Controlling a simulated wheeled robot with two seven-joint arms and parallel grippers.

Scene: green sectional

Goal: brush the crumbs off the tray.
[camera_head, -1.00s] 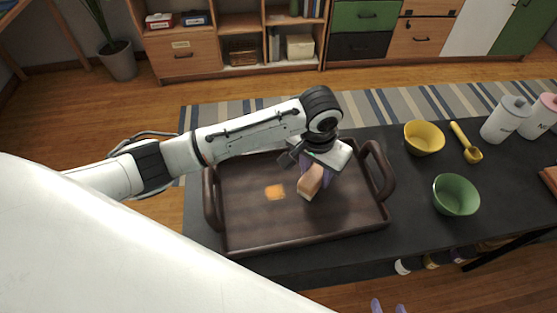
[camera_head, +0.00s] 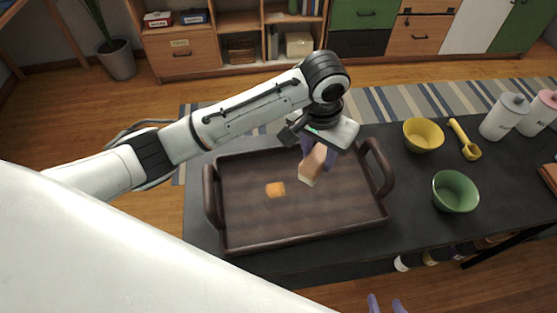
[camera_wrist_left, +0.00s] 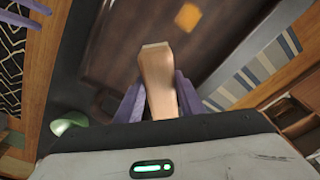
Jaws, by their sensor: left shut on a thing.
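The dark brown tray (camera_head: 237,222) with two raised handles lies on the black table. One small orange patch (camera_head: 275,189), which looks like the crumbs, sits left of the tray's middle; it also shows in the left wrist view (camera_wrist_left: 187,17). My left gripper (camera_head: 315,158) is above the right part of the tray, shut on a tan, wood-coloured brush (camera_head: 312,165). The brush sticks out between the purple fingers in the left wrist view (camera_wrist_left: 158,80), its end pointing at the tray and apart from the patch. My right gripper (camera_head: 385,304) shows only two separated purple fingertips at the bottom edge.
Right of the tray stand a yellow bowl (camera_head: 423,136), a green bowl (camera_head: 455,192), a yellow scoop (camera_head: 465,142) and two canisters, one white (camera_head: 504,117) and one pink-lidded (camera_head: 540,113). The tray's right handle (camera_head: 379,168) rises close to my left gripper.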

